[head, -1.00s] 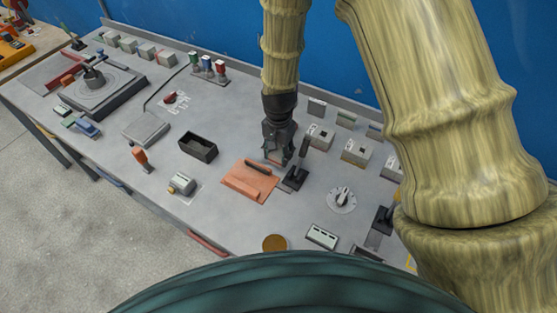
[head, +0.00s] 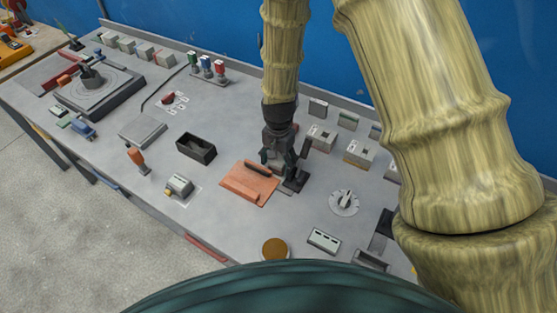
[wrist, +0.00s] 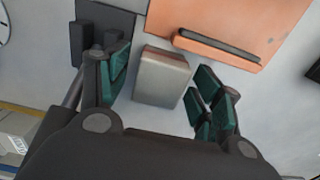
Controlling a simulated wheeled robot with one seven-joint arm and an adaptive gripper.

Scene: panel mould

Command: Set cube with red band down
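The cube (wrist: 162,77) shows in the wrist view as a pale grey block with a dull reddish-brown strip along its upper edge. It appears to rest on the grey panel beside the orange plate (wrist: 272,20), apart from it. My gripper (wrist: 165,88) is open, with one dark green finger pad on each side of the cube and a gap visible on both sides. In the head view my gripper (head: 275,162) is low over the panel, right behind the orange plate (head: 240,184). There the cube is hidden by my fingers.
A black lever on a black base (head: 297,180) stands close to the right of my gripper; its base (wrist: 92,22) also shows in the wrist view. A dark open box (head: 196,148) lies to the left. A dial (head: 344,202) and grey switch blocks (head: 320,137) are to the right.

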